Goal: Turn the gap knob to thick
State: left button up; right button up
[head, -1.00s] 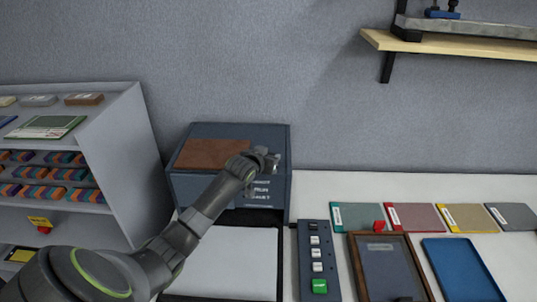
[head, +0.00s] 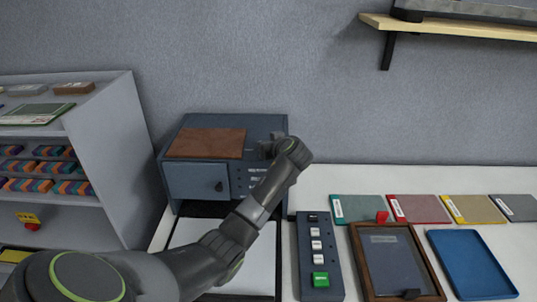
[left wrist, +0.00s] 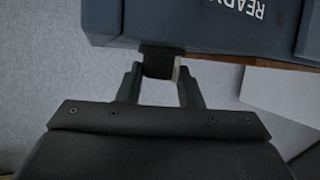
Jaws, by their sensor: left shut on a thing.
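The blue-grey machine (head: 196,181) stands against the wall on the table in the head view, with a brown panel (head: 208,143) on top. Its front has a dark round knob (head: 219,186) and white labels at the right. My left gripper (head: 268,149) is at the machine's upper right front, partly hidden by its own wrist. In the left wrist view the gripper (left wrist: 160,75) is shut on a small dark knob (left wrist: 158,58) with a pale edge, close to the machine face (left wrist: 200,25) marked READY. The gap knob's setting cannot be read. My right gripper is not in view.
A button panel (head: 303,261) with a green button, a framed tray (head: 355,262) and a blue tray (head: 470,263) lie at the right. Several coloured folders (head: 418,209) lie behind them. A grey shelf unit (head: 105,160) stands left; a wooden shelf (head: 450,30) hangs upper right.

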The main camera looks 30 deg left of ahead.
pick_arm(q)
jog(key=n+g+b, duration=0.1)
jog(key=b, duration=0.1)
jog(key=n+g+y+b, duration=0.1)
jog(key=n+g+b, duration=0.1)
jog(key=shift+w+d+f+y, duration=0.15)
jog(key=shift+w+f+y, duration=0.05)
jog(key=shift+f+y, duration=0.15)
jog(key=shift+r+n+g+b, duration=0.2)
jog(key=shift+n+g+b, duration=0.7)
jog(key=shift+b, duration=0.55)
jog(key=o, duration=1)
jog(key=shift+w, duration=0.1)
jog(key=shift+r, duration=0.1)
jog(key=b+v, duration=0.1)
jog(key=v, duration=0.4)
jog(key=b+v, duration=0.2)
jog(key=v, duration=0.4)
jog(key=b+v, duration=0.2)
jog(key=v, duration=0.4)
jog(key=shift+w+d+f, duration=0.1)
jog(key=shift+d+f, duration=0.15)
jog(key=shift+d, duration=0.1)
